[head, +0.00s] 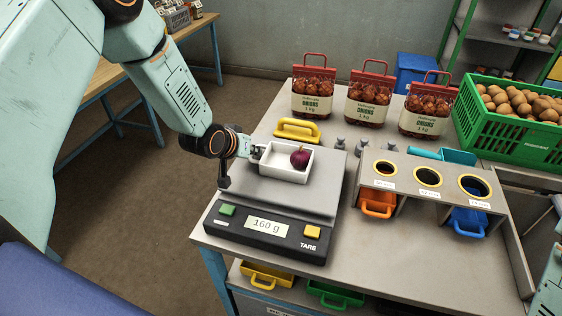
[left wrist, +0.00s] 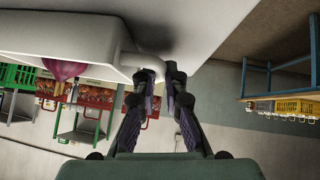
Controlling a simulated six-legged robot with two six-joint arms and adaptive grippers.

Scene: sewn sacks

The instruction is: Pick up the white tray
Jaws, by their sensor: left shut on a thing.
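The white tray (head: 281,174) sits on the plate of the scale (head: 276,200), with one red onion (head: 299,159) inside it. My left gripper (head: 256,152) is at the tray's left end, shut on its small handle. In the left wrist view, the fingers (left wrist: 160,78) close around the white handle (left wrist: 147,62) at the end of the tray (left wrist: 70,35). The onion (left wrist: 64,68) also shows there. The scale display (head: 267,225) reads 160 g. My right gripper is not in view.
To the right is a sorting stand with three round holes (head: 428,178).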

